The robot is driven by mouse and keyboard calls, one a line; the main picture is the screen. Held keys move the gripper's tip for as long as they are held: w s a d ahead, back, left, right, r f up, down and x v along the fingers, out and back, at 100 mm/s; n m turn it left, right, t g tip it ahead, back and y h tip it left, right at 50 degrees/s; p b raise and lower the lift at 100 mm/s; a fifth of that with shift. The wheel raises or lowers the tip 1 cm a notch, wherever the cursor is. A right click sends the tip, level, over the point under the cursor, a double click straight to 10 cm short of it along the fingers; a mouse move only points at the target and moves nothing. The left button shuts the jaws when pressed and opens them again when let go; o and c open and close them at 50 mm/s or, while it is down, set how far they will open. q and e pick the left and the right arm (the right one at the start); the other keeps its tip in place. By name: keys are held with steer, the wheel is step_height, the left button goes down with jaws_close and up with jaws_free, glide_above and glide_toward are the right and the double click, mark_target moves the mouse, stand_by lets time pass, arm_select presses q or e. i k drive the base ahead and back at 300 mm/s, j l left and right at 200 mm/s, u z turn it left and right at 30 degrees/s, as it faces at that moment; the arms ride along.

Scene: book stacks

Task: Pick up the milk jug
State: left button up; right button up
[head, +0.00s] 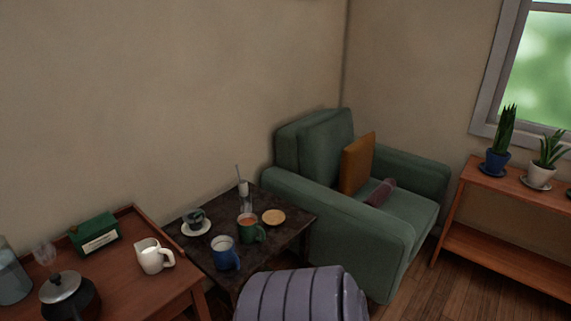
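The milk jug (151,257) is a small white jug that looks to hold something white. It stands upright on the reddish-brown wooden table (130,297) at the lower left, near that table's right edge. Its handle points to the right in the picture, and nothing covers it. Neither of my grippers shows in the head view.
A green box (95,235), a dark kettle (69,298) and glassware stand left of the jug. The adjoining dark table (187,252) holds a blue mug (225,254), green mug (248,229) and saucers. A ribbed purple-grey form (300,297) rises in front. A green armchair (323,198) stands beyond.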

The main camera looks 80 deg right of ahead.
mark_target(157, 257)
steer(key=k+j+z, duration=0.1)
steer(key=z, duration=1.45)
